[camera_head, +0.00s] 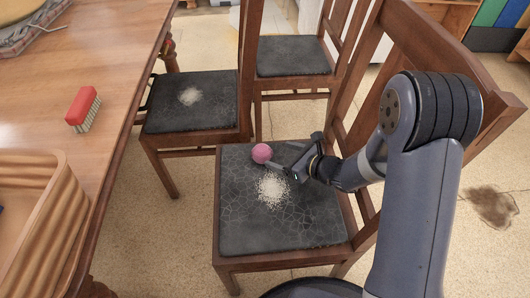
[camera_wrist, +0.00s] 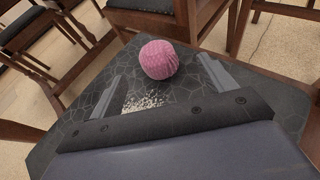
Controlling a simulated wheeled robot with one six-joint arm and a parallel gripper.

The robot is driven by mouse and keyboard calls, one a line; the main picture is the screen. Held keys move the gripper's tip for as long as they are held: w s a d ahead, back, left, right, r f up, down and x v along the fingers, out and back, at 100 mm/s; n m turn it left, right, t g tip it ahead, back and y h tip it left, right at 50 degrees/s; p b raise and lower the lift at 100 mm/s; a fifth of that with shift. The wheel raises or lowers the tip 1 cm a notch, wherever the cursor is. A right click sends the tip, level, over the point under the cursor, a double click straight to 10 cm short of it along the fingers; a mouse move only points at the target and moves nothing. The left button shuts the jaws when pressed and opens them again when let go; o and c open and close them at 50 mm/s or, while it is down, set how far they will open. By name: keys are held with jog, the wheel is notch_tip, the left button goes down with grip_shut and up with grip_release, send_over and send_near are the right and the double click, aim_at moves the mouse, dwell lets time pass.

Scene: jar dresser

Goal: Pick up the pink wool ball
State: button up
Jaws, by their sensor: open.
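The pink wool ball (camera_head: 262,153) rests on the dark cracked seat (camera_head: 285,228) of the nearest wooden chair, toward the seat's back left corner. In the wrist view the ball (camera_wrist: 159,59) is just beyond the fingertips, between their lines. My gripper (camera_head: 283,160) is low over the seat, right of the ball, coming from the right. In the wrist view my gripper (camera_wrist: 160,78) has its two fingers wide apart with nothing between them. I cannot tell whether a finger touches the ball.
A pale crumbly patch (camera_head: 273,189) lies on the same seat. The chair's wooden backrest (camera_head: 425,55) rises beside my arm. Two more chairs stand behind. On the left, a wooden table (camera_head: 110,50) holds a red brush (camera_head: 83,108) and a ribbed box (camera_head: 45,215).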

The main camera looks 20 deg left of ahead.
aim_at(260, 151)
jog(key=b+x, duration=0.1)
jog(key=x, duration=0.3)
jog(key=shift+a+f, duration=0.15)
jog(key=x, duration=0.1)
jog(key=b+x, duration=0.1)
jog(key=x, duration=0.2)
jog(key=shift+s+a+f+b, duration=0.2)
jog(key=shift+s+f+b, duration=0.1)
jog(key=shift+b, duration=0.05)
jog(key=shift+w+a, duration=0.15)
jog(key=shift+a, duration=0.15)
jog(key=c, duration=1.1)
